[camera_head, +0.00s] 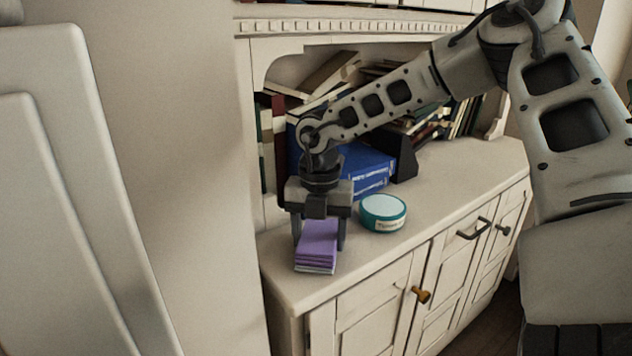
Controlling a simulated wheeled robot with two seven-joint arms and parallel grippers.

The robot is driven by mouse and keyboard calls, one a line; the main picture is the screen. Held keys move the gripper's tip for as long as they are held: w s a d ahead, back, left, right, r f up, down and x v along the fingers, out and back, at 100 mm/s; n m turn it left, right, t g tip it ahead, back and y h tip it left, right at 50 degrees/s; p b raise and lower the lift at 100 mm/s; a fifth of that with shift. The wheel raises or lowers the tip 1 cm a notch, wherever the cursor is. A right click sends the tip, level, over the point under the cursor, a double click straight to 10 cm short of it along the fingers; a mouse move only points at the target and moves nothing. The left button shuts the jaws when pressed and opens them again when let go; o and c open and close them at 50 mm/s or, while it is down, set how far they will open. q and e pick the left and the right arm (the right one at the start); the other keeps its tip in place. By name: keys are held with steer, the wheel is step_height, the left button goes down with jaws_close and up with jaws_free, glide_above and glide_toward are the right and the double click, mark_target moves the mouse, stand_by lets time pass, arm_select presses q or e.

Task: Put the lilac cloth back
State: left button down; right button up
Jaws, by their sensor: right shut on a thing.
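The lilac cloth (317,245) is a small folded stack near the left end of the cream cabinet top. My right gripper (319,240) points down over it, with one finger on each side, and is shut on the cloth. The cloth's underside is at or close to the cabinet top; I cannot tell whether it touches. My left gripper is not in view.
A round teal tin (383,212) stands just right of the gripper. Blue books (367,168) lie behind it, with more books on the shelf. The cabinet top (455,190) is clear to the right. Its front edge is close to the cloth.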

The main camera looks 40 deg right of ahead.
mark_target(319, 231)
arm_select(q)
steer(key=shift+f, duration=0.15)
arm_select(e)
steer(key=shift+f, duration=0.1)
steer(key=shift+f, duration=0.1)
steer(key=o, duration=1.3)
steer(key=shift+c, duration=0.2)
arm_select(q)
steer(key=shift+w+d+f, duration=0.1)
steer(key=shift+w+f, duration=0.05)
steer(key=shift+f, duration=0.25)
arm_select(e)
steer(key=shift+r, duration=0.45)
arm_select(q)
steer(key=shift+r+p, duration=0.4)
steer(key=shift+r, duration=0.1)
arm_select(e)
step_height(319, 231, up, 11)
steer(key=shift+w+d+r, duration=0.2)
steer(key=shift+w+d, duration=0.1)
